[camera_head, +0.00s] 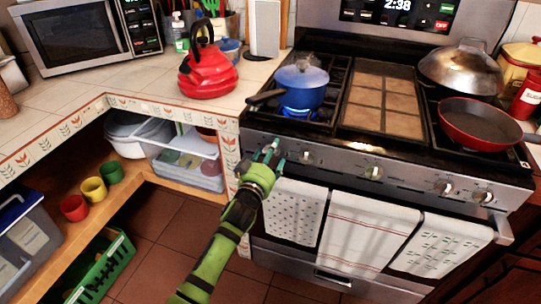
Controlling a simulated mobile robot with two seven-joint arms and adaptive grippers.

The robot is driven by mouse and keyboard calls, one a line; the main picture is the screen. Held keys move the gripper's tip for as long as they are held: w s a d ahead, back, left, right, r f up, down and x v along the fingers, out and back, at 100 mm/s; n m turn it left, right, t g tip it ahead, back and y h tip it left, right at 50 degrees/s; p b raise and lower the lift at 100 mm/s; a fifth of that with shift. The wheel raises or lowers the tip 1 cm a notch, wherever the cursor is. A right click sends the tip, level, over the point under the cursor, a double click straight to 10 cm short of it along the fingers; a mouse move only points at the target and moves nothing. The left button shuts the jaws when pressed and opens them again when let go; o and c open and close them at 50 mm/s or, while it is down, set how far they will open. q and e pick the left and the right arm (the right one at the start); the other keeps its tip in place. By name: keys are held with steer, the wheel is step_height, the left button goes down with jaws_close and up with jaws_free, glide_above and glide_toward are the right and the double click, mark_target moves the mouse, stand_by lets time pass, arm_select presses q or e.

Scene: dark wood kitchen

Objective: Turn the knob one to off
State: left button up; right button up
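The stove's front panel (340,172) carries a row of knobs. One knob (305,157) is just right of my gripper, another (373,173) is near the middle, and two more (443,187) (481,197) are at the right. My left gripper (272,154) is at the panel's left end, its fingertips at the leftmost knob's place. The fingers hide most of that spot, so I cannot tell whether they grip a knob. A blue flame glow (298,113) shows under the blue pot (303,86) on the front left burner. My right gripper is out of view.
A red pan (480,124) and a domed lid (460,70) are on the right burners. Towels (365,230) hang below the knobs. A red kettle (208,76) stands on the left counter. Open shelves (150,205) hold cups and bins. Floor (165,245) is clear near my arm.

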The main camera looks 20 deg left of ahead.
arm_select(q)
steer(key=c, duration=1.1)
steer(key=shift+f, duration=0.1)
steer(key=shift+a+m+p, duration=0.2)
steer(key=shift+m+p, duration=0.25)
steer(key=shift+m, duration=4.05)
steer(key=shift+a+m+p, duration=0.2)
steer(key=shift+m+p, duration=0.25)
steer(key=shift+m, duration=4.05)
steer(key=o, duration=1.1)
steer(key=shift+c, duration=0.2)
steer(key=shift+o, duration=0.2)
steer(key=shift+a, duration=0.1)
steer(key=shift+r, duration=0.2)
